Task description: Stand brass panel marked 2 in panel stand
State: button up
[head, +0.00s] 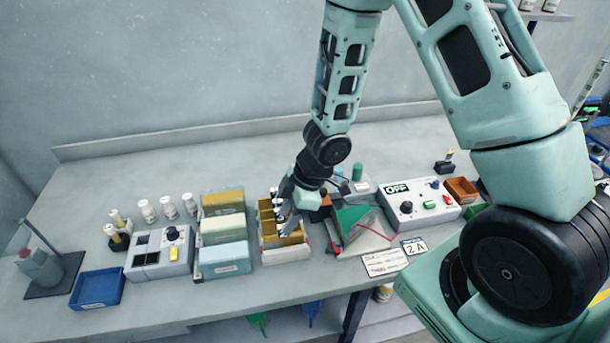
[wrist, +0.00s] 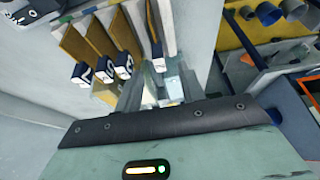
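A rack with a white front (head: 287,254) on the bench holds several upright brass panels (head: 267,209). My gripper (head: 284,212) points down at the rack, partly covering it. In the wrist view, several brass panels (wrist: 122,30) stand side by side, with dark-and-white number tags (wrist: 103,69) at their near ends. The digits are too small and tilted to read surely. My fingers (wrist: 155,88) straddle the area around the rightmost tagged panel (wrist: 154,35). Whether they touch or grip it is not clear. I cannot tell which panel is marked 2.
Left of the rack stand stacked coloured boxes (head: 223,227), a grey switch box (head: 160,254) and a blue tray (head: 97,289). To the right are a frame with a green sloped face (head: 351,222), a red wire, a card marked 2 A (head: 414,247) and a control box (head: 419,205).

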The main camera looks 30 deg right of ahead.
jog(key=p+v, duration=0.6)
jog(key=v, duration=0.7)
jog(key=shift+r+p, duration=0.2)
jog(key=shift+p, duration=0.15)
